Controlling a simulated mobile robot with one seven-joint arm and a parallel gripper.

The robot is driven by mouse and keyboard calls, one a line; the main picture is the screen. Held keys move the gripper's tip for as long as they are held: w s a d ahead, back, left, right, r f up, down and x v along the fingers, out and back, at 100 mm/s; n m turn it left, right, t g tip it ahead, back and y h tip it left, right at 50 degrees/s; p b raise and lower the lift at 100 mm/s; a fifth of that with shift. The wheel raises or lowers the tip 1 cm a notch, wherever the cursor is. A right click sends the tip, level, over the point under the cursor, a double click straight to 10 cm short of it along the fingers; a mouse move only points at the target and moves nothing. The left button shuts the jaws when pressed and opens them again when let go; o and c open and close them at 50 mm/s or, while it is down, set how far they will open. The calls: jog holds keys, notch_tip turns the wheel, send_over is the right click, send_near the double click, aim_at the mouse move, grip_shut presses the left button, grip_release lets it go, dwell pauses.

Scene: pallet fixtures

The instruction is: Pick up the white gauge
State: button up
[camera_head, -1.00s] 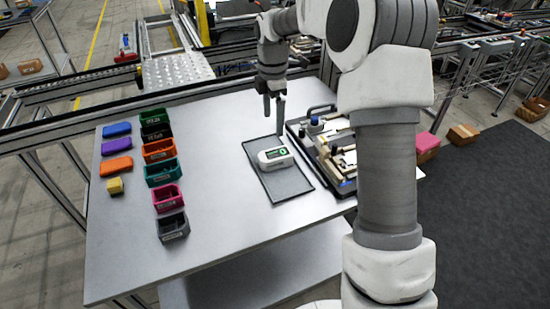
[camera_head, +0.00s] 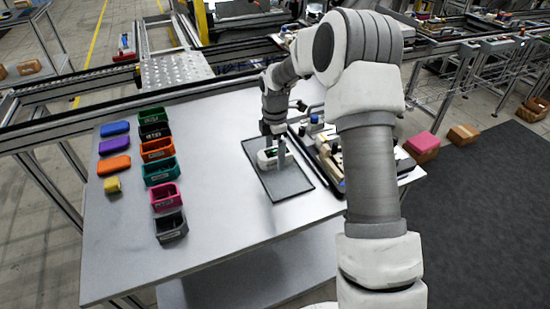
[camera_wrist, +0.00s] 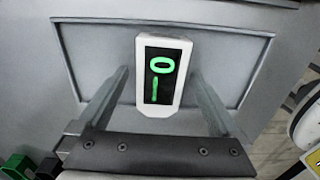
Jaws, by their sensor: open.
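The white gauge (camera_head: 265,158) has a dark display with green marks and lies on the grey mat (camera_head: 286,183) on the table. In the wrist view the gauge (camera_wrist: 161,75) sits between the two fingers of my gripper (camera_wrist: 160,92), with a gap on each side. My gripper (camera_head: 276,158) is open and reaches down over the gauge in the head view, hiding part of it.
Several coloured bins (camera_head: 160,170) and blocks (camera_head: 114,165) stand at the left of the table (camera_head: 215,215). A tray of fixtures and parts (camera_head: 335,150) is close on the right of the mat. The table front is clear.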

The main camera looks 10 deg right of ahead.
grip_shut()
dwell(0.5)
